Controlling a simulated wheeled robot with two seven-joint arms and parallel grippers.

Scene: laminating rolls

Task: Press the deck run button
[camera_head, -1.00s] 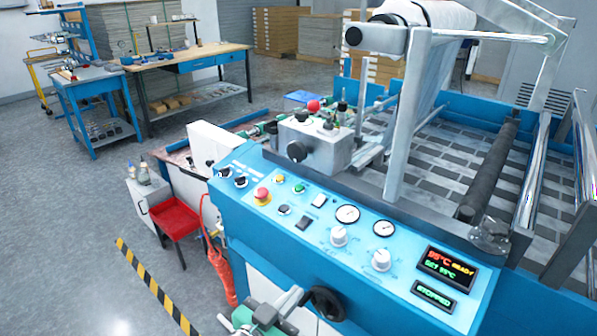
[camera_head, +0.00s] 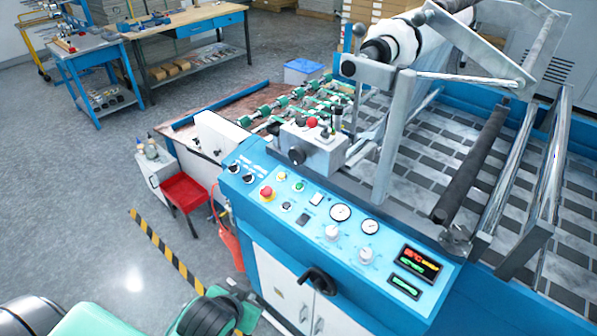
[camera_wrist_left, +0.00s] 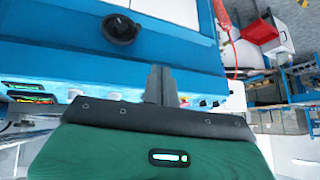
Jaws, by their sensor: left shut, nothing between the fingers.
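The control panel (camera_head: 385,245) of the blue machine fills the middle of the head view. The labels are too small to read, so I cannot tell which one is deck run. In the wrist view, my left gripper (camera_wrist_left: 160,70) is shut and empty, its fingers before the blue machine front. Its green and black body blocks part of the panel there. In the head view, my left arm is low at left, clear of the buttons. My right gripper is not in view.
A red tray (camera_head: 184,190) and an orange extinguisher (camera_head: 230,245) stand left of the machine. Gauges (camera_head: 340,212) and a lit display (camera_head: 418,264) sit right of the buttons.

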